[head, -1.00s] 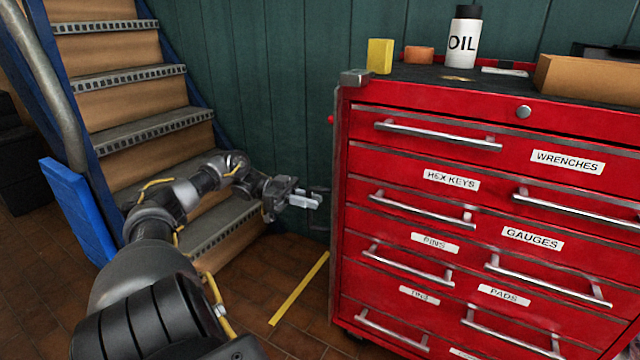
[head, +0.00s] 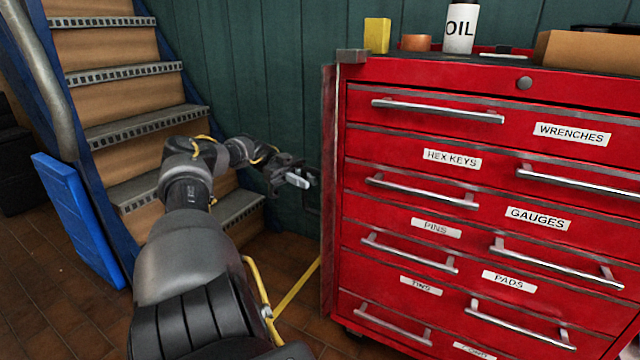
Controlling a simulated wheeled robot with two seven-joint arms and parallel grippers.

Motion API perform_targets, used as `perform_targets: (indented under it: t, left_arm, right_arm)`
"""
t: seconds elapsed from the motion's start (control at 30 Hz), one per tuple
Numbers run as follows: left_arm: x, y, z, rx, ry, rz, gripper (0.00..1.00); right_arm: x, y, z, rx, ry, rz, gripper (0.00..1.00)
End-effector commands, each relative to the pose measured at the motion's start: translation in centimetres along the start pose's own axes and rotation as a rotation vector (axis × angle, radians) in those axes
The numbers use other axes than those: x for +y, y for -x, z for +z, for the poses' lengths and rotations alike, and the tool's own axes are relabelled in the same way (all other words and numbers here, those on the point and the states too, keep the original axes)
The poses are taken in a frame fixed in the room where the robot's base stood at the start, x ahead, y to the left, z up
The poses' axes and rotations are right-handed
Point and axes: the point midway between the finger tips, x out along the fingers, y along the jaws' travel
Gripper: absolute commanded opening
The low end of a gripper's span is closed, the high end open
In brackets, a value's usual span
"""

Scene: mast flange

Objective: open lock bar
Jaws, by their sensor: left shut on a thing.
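The lock bar (head: 329,130) is the narrow upright red strip along the left front edge of the red tool cabinet (head: 440,77), below a grey corner bracket. A dark handle (head: 314,204) shows at its left side, partly hidden by my gripper. My left gripper (head: 308,181) is at this handle, about halfway up the strip, with its pale fingers shut on it. The exact contact is small and partly hidden. My right gripper is out of view.
Drawers with long metal handles and labels fill the cabinet front. An oil bottle (head: 461,28), a yellow block (head: 376,35) and an open box (head: 588,50) stand on top. Stairs (head: 140,130) rise at the left, with a blue panel (head: 78,220) beside them. A green wall is behind.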

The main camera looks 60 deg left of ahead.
Motion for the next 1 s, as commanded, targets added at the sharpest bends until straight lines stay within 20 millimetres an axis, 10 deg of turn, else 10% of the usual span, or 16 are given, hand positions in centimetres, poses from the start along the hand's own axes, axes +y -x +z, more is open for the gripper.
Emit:
perform_targets:
  t: [0.57, 0.73, 1.0]
  left_arm:
    - [0.54, 0.97, -0.13, 0.002, -0.002, 0.017, 0.00]
    - [0.51, 0.93, -0.10, 0.002, -0.002, 0.018, 0.33]
    - [0.53, 0.94, -0.11, 0.001, 0.000, 0.017, 0.33]
  right_arm:
    - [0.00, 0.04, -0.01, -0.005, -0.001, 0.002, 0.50]
    - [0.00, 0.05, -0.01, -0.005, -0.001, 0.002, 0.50]
    - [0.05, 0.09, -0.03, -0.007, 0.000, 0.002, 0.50]
